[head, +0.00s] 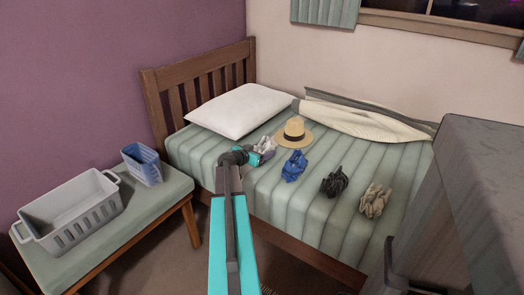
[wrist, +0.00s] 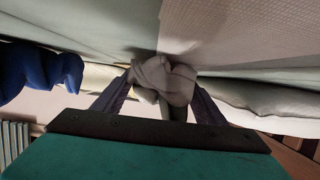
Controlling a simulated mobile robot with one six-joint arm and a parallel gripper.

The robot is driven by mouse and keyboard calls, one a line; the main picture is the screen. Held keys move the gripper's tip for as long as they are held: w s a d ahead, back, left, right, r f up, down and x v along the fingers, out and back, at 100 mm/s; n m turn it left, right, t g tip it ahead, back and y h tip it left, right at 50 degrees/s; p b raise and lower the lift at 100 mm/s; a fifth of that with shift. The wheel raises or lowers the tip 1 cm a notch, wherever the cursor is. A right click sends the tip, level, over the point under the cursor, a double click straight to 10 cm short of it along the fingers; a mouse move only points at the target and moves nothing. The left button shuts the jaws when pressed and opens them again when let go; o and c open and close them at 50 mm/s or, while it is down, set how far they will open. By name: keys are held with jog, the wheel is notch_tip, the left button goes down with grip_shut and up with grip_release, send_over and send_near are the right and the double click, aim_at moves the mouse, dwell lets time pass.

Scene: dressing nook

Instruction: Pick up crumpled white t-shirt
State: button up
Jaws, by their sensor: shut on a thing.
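The crumpled white t-shirt (head: 266,145) is on the bed, left of the straw hat, partly hidden by my gripper. In the wrist view the white t-shirt (wrist: 165,80) is bunched between the two fingers. My gripper (head: 257,157) is shut on it, low at the mattress. In the wrist view my gripper (wrist: 163,95) has a finger on each side of the cloth. I cannot tell whether the t-shirt is clear of the mattress.
On the bed (head: 290,205) are a pillow (head: 241,109), a straw hat (head: 294,132), and crumpled blue (head: 294,165), black (head: 335,182) and beige (head: 375,200) cloths. A grey basket (head: 72,212) and blue basket (head: 142,164) stand on a bench. A grey cabinet (head: 470,200) blocks the right.

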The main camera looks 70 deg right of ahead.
aim_at(260, 144)
jog(key=shift+r, duration=0.7)
notch_tip(260, 144, up, 2)
jog(key=shift+r, duration=0.2)
jog(key=a, duration=1)
jog(key=a+r, duration=0.1)
jog(key=a, duration=0.5)
jog(key=shift+s, duration=0.35)
